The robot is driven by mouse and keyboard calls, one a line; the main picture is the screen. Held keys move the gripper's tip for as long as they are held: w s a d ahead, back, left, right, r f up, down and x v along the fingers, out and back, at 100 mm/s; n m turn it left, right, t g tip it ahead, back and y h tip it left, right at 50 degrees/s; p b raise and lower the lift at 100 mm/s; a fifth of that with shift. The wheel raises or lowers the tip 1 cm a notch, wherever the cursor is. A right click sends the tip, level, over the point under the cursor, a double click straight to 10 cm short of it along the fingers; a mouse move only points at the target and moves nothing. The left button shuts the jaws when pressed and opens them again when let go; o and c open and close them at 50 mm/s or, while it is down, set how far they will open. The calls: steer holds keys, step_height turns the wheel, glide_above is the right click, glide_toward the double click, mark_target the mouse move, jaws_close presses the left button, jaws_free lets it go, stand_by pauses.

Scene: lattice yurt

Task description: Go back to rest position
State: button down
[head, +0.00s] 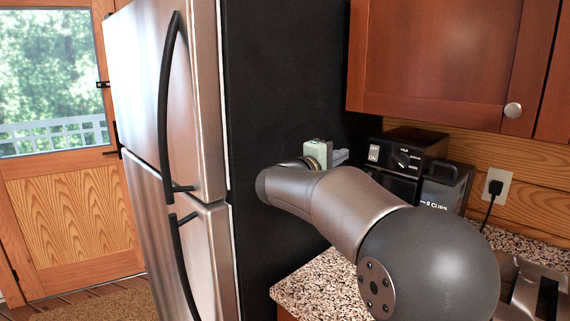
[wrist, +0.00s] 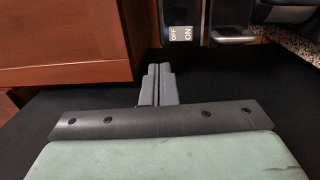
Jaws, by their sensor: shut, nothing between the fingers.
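My arm reaches across the head view from the lower right toward the dark side of the fridge. My gripper (head: 341,156) is at its far end, in front of that dark side and left of the black coffee maker (head: 408,152). Much of the wrist is hidden behind my arm. In the wrist view the two grey fingers (wrist: 156,84) are pressed together with nothing between them. The coffee maker's OFF/ON switch (wrist: 181,34) shows just beyond the fingertips, with no clear contact.
The steel fridge (head: 165,90) stands left, both doors shut. A wooden wall cabinet (head: 435,60) hangs above the granite counter (head: 312,285); it also shows close by in the wrist view (wrist: 65,40). An outlet (head: 496,186) holds a plugged cord. Floor by the door (head: 75,215) is open.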

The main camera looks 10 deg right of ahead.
steer(key=s+a+f+m+g+y, duration=0.2)
steer(key=s+f+g+y, duration=0.25)
steer(key=s+f, duration=0.8)
steer(key=s+a+f+m+g+y, duration=0.1)
steer(key=s+a+f+g+y, duration=0.4)
steer(key=s+f, duration=0.75)
steer(key=s+a+f+m+y, duration=0.1)
steer(key=s+a+f+y, duration=0.2)
steer(key=s, duration=0.2)
steer(key=s+a+f+m+y, duration=0.2)
steer(key=s+a+f+y, duration=0.1)
steer(key=s, duration=0.3)
steer(key=shift+s+f+y, duration=0.3)
steer(key=shift+y, duration=0.05)
